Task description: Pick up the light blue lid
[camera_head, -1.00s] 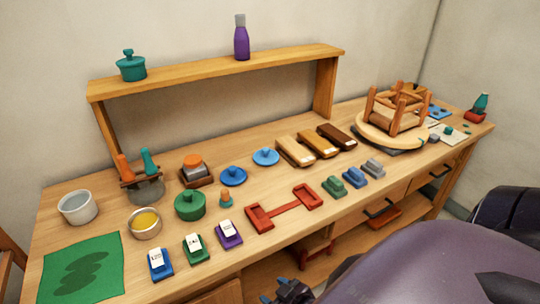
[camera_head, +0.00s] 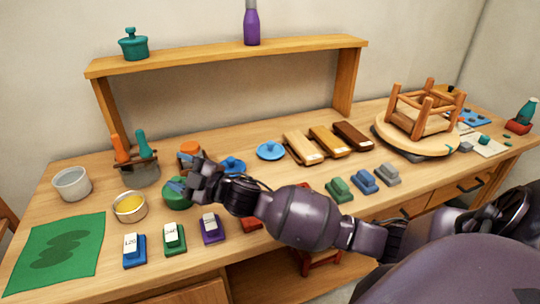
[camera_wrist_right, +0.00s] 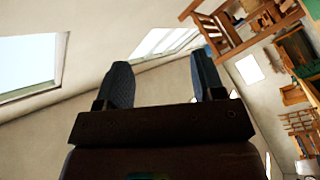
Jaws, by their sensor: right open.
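The light blue lid (camera_head: 271,150), round with a knob on top, lies flat on the table in the head view, left of the wooden blocks. A darker blue lid (camera_head: 233,165) lies to its left, partly hidden behind my right arm. My right gripper (camera_head: 180,186) is open in front of the green pot (camera_head: 177,199), left of both lids and apart from the light blue one. In the right wrist view its two fingers (camera_wrist_right: 163,78) stand apart with nothing between them; no lid shows there. My left gripper is not in view.
A shelf (camera_head: 230,58) with a teal pot (camera_head: 133,44) and purple bottle (camera_head: 251,26) spans the back. Wooden blocks (camera_head: 302,147) lie right of the light blue lid. Stamp-like blocks (camera_head: 174,239) line the front. An upturned stool (camera_head: 425,115) stands at right.

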